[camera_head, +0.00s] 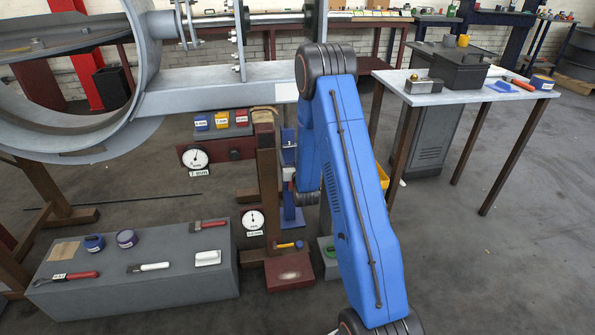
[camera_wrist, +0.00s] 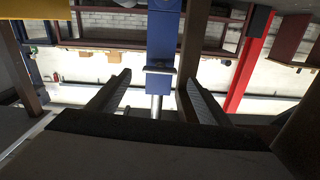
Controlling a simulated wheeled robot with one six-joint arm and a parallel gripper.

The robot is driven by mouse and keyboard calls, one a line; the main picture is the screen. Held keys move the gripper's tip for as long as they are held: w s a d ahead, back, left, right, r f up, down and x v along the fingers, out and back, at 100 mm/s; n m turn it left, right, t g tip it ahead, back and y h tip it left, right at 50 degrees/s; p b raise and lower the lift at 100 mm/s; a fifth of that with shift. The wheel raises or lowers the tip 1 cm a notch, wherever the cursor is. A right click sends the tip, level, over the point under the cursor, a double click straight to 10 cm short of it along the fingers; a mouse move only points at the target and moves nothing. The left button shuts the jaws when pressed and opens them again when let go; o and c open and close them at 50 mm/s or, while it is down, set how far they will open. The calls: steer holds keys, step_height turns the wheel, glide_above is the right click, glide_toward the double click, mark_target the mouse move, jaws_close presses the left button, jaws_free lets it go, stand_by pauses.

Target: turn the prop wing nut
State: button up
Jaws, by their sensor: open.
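The prop is a blue post (camera_head: 289,150) just left of my arm in the head view, standing on a blue foot. In the wrist view the blue post (camera_wrist: 163,35) comes in from the top middle. A grey crossbar (camera_wrist: 160,69), which looks like the wing nut, sits at the post's end, with a pale rod (camera_wrist: 157,108) below it. My gripper (camera_wrist: 155,82) is open, one finger on each side of the rod and crossbar, with gaps on both sides. I cannot tell the depth between fingertips and nut. In the head view my blue arm hides most of the gripper.
A brown wooden post (camera_head: 267,175) stands close left of the prop. Dial gauges (camera_head: 253,221) hang nearby. A grey bench (camera_head: 135,285) with tools is at lower left, a large grey ring (camera_head: 90,150) above it. A table (camera_head: 440,96) stands right; floor before it is clear.

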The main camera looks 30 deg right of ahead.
steer(key=v, duration=1.2)
